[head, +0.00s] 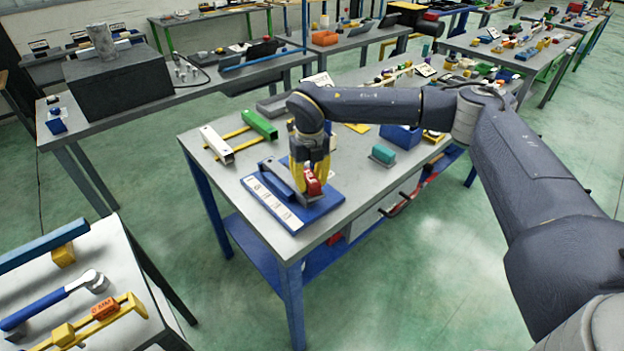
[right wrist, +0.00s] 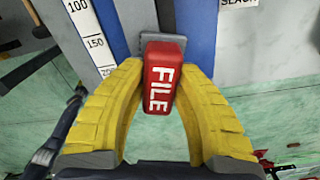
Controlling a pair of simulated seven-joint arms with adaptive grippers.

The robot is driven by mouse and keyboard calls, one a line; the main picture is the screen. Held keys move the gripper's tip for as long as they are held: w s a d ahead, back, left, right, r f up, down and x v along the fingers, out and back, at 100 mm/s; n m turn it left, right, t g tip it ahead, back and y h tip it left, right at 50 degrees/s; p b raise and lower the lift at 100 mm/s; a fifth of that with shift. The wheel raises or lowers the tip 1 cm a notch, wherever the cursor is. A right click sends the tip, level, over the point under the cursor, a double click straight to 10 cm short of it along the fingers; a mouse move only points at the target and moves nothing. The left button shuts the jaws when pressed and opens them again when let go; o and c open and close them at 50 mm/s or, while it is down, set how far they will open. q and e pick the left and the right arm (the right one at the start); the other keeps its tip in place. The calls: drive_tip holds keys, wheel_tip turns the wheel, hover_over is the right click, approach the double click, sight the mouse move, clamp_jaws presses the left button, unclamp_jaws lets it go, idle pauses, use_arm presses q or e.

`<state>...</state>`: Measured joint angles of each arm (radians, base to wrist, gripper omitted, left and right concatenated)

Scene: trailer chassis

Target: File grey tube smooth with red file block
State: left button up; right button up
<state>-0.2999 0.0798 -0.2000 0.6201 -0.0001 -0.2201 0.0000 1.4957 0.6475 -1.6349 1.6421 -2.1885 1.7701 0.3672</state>
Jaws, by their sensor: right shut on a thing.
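My right gripper (head: 311,182) has yellow fingers and is shut on the red file block (head: 313,184). In the right wrist view the red file block (right wrist: 162,80) shows white letters "FILE" between the fingertips, with a dark grey piece (right wrist: 177,40) at its far end. The block is over the blue board (head: 325,201) on the table. A grey tube (right wrist: 131,18) runs along the board beside the block in the right wrist view. In the head view the fingers partly hide this area. I cannot tell whether block and tube touch. My left gripper is not in view.
A white scale strip (head: 264,201) lies along the board's left edge. White, green and yellow bars (head: 240,137) lie behind it. A teal block (head: 383,154) and a blue bin (head: 401,136) stand to the right. Bare table shows between the board and the teal block.

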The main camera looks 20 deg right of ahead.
sight(302, 195)
drive_tip(key=shift+s+a, duration=0.3)
drive_tip(key=shift+a, duration=0.45)
drive_tip(key=shift+s+a, duration=0.3)
drive_tip(key=shift+a, duration=0.45)
drive_tip(key=shift+d, duration=0.1)
drive_tip(key=shift+o, duration=0.2)
drive_tip(key=shift+w+d+f, duration=0.1)
drive_tip(key=shift+w+d, duration=0.15)
drive_tip(key=shift+d, duration=0.35)
drive_tip(key=shift+w+d+f, duration=0.1)
drive_tip(key=shift+w+d, duration=0.1)
drive_tip(key=shift+d, duration=0.45)
drive_tip(key=shift+w+d+f, duration=0.1)
drive_tip(key=shift+w+d, duration=0.15)
drive_tip(key=shift+d, duration=0.35)
drive_tip(key=shift+r, duration=0.4)
clamp_jaws()
drive_tip(key=shift+r, duration=2.7)
drive_tip(key=shift+r, duration=0.1)
